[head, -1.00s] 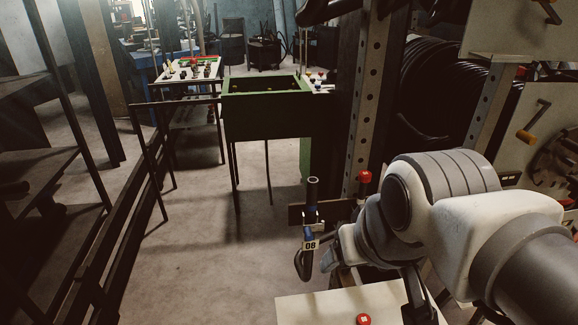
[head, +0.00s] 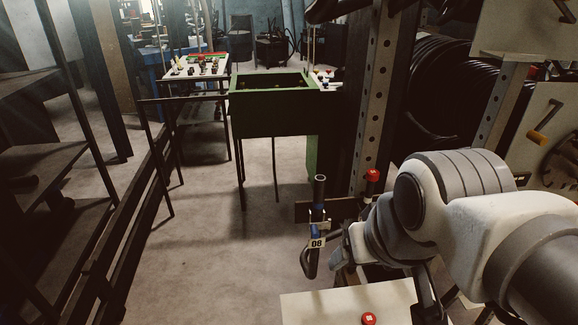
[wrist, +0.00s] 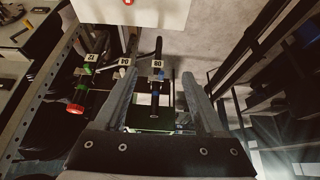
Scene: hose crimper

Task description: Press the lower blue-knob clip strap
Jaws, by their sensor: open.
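The clip tagged 08 (head: 317,243) hangs left of my gripper in the head view, with a dark upright rod, a blue part and a black loop below. In the wrist view the 08 clip (wrist: 157,63) shows between the finger lines, with its blue part (wrist: 158,76) near the middle. My gripper (wrist: 160,80) is open, its two grey fingers apart on either side of this clip. I see no contact; the depth gap is hard to tell. In the head view my gripper (head: 342,256) is partly hidden by my wrist. A separate lower strap is not clearly visible.
Other tagged clips with white (wrist: 122,72) and green (wrist: 92,60) parts stand beside it, with a red knob (wrist: 75,108). A pale panel with a red button (head: 368,319) is at the bottom. A perforated post (head: 376,95) and green bin (head: 272,110) stand behind.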

